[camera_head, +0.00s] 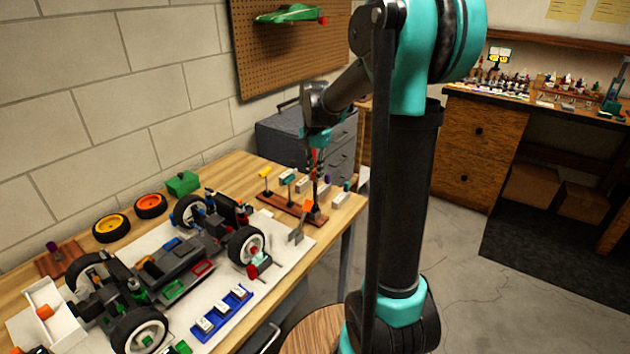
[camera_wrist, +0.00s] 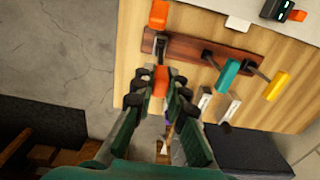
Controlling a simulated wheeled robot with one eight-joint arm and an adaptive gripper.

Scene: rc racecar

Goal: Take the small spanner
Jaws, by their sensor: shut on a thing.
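The small spanner shows an orange handle (camera_wrist: 160,82) between my fingertips in the wrist view. A dark shaft runs from it towards the end of the brown wooden rack (camera_wrist: 185,48). In the head view my gripper (camera_head: 317,165) hangs over the right end of the rack (camera_head: 280,207), closed around the orange-red handle, with a dark shaft (camera_head: 315,192) below it. I cannot tell whether the spanner's lower end is clear of the rack. My gripper also shows in the wrist view (camera_wrist: 163,84). Another orange and grey tool (camera_head: 297,235) leans in front of the rack.
White blocks (camera_wrist: 228,108) lie near. The racecar (camera_head: 180,265) sits on a white mat to the left. The table's right edge is close; open floor lies beyond.

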